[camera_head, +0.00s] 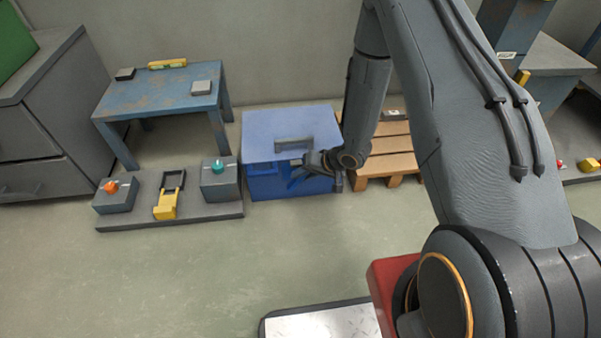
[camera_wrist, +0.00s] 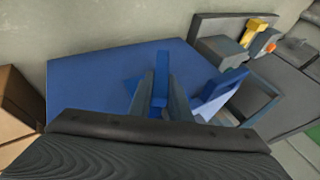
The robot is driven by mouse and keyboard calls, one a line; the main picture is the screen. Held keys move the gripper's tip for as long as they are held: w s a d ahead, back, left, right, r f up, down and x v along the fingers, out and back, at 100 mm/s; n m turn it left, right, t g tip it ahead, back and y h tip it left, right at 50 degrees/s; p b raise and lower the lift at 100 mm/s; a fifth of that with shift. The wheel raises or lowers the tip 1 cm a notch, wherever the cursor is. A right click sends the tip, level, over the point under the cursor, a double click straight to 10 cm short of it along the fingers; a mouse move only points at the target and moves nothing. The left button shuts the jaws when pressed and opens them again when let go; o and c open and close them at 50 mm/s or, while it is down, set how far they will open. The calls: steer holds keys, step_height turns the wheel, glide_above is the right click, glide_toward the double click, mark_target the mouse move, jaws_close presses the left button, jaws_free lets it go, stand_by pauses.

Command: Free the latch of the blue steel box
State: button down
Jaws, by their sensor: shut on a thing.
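The blue steel box (camera_head: 290,122) stands on the floor against the wall in the head view, with a dark handle (camera_head: 293,144) on its lid. Its blue face (camera_wrist: 90,80) fills the left and middle of the wrist view. My gripper (camera_head: 298,166) is at the front of the box, just below the handle. In the wrist view my gripper (camera_wrist: 158,100) is shut on a narrow blue latch (camera_wrist: 162,68) that shows between the fingers. A second blue piece (camera_wrist: 222,92) sticks out beside the fingers. The lower part of the latch is hidden.
A low grey base (camera_head: 190,216) left of the box carries an orange-knobbed block (camera_head: 113,194), a yellow lever (camera_head: 166,207) and a teal-knobbed block (camera_head: 219,180). A blue table (camera_head: 150,90) stands behind. A wooden pallet (camera_head: 392,160) is right of the box.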

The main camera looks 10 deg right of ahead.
steer(key=y, duration=0.2)
steer(key=shift+d+f+m+y, duration=0.3)
steer(key=shift+d+f+y, duration=0.05)
steer(key=shift+d+y, duration=0.05)
steer(key=y+b, duration=0.2)
steer(key=f+m+t+y+b, duration=0.1)
steer(key=y+b, duration=0.2)
steer(key=m+t+y+b, duration=0.1)
steer(key=y+b, duration=0.1)
steer(key=shift+d+f, duration=0.25)
steer(key=shift+f, duration=0.15)
steer(key=shift+r+m+t+y+b, duration=0.1)
steer(key=shift+m+t+y+b, duration=0.2)
steer(key=shift+y+b, duration=0.1)
steer(key=shift+w, duration=0.1)
steer(key=c, duration=1.6)
jaws_free()
steer(key=shift+c, duration=0.2)
